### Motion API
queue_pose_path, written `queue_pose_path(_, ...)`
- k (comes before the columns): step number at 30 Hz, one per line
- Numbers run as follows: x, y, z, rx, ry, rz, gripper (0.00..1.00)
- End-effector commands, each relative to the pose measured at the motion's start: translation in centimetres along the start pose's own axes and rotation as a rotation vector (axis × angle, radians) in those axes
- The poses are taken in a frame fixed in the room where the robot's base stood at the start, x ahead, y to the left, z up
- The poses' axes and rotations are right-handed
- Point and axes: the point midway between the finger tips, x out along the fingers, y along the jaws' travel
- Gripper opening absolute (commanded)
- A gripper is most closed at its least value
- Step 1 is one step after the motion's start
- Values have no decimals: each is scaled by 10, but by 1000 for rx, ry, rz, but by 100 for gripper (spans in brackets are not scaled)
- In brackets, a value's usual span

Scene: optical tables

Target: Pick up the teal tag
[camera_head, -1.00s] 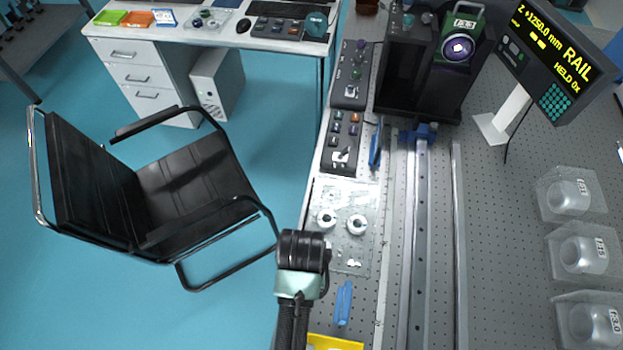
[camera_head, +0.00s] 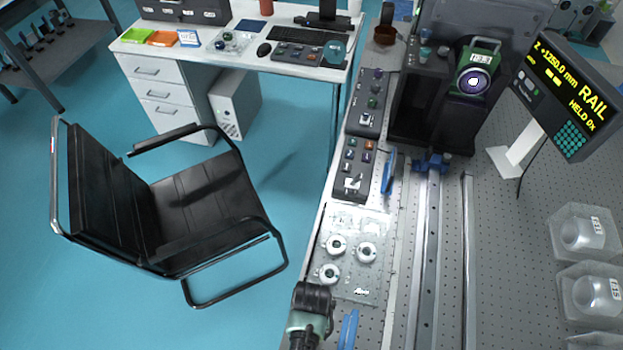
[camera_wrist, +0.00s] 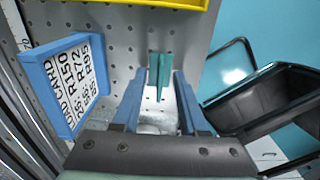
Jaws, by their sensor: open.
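The teal tag (camera_wrist: 160,72) shows in the wrist view as a narrow upright piece at the perforated tabletop. In the head view my arm's end (camera_head: 311,308) is low in the picture beside the clear plate; the fingers and the tag cannot be made out there.
A blue-framed lettered card (camera_wrist: 72,82) stands left of the fingers in the wrist view. A yellow edge (camera_wrist: 165,3) lies beyond the tag. In the head view, a clear plate (camera_head: 378,220) holds white rings, rails (camera_head: 432,260) run to its right, and a black chair (camera_head: 200,200) stands left.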

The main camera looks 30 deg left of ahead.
Motion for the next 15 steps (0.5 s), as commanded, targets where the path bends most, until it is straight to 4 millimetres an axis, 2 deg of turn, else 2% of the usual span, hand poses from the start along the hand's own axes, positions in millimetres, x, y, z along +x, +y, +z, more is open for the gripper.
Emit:
queue_pose_path(7,1,0,0,0,0,0,42)
queue_pose_path(14,1,0,0,0,0,0,1)
queue_pose_path(15,1,0,0,0,0,0,0)
